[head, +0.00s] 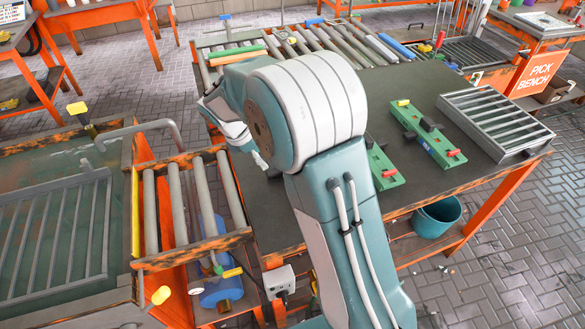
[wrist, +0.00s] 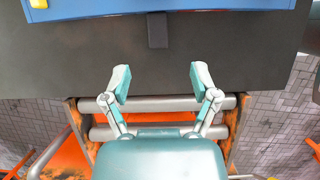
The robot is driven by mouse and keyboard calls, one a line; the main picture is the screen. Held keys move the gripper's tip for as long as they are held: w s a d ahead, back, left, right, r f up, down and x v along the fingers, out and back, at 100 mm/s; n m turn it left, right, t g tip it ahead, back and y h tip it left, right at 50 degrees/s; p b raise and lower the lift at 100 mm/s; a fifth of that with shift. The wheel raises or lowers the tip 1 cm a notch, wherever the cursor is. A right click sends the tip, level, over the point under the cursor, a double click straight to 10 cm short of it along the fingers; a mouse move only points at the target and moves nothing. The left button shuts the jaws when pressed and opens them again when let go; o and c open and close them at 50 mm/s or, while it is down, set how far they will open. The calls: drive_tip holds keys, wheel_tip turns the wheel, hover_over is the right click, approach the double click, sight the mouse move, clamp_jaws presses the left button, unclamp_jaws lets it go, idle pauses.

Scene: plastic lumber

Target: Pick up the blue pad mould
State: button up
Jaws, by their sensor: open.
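The blue pad mould (wrist: 215,8) shows in the wrist view as a blue block cut off by the top edge. A dark tab or handle (wrist: 157,30) juts from its near side, and a yellow piece (wrist: 38,3) sits at its left end. My gripper (wrist: 161,82) is open and empty over the near edge of the dark bench top. Its fingers are apart from the mould, with the dark tab ahead of the gap between them. In the head view my arm hides the mould and most of the gripper.
Two green moulds (head: 432,138) (head: 384,172) lie on the dark bench (head: 270,215) right of my arm, beside a grey slatted rack (head: 497,116). Rollers (head: 178,210) adjoin the bench at left. Coloured bars (head: 330,42) line the back. A teal bucket (head: 437,215) stands below.

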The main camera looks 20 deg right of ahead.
drive_tip(key=x, duration=0.2)
drive_tip(key=shift+d+f, duration=0.2)
drive_tip(key=shift+d, duration=0.25)
drive_tip(key=x, duration=0.4)
drive_tip(key=shift+w+a+f, duration=0.15)
drive_tip(key=shift+w+f, duration=0.05)
drive_tip(key=shift+f, duration=0.45)
drive_tip(key=shift+d, duration=0.5)
drive_tip(key=shift+a, duration=0.1)
clamp_jaws()
drive_tip(key=shift+a, duration=0.15)
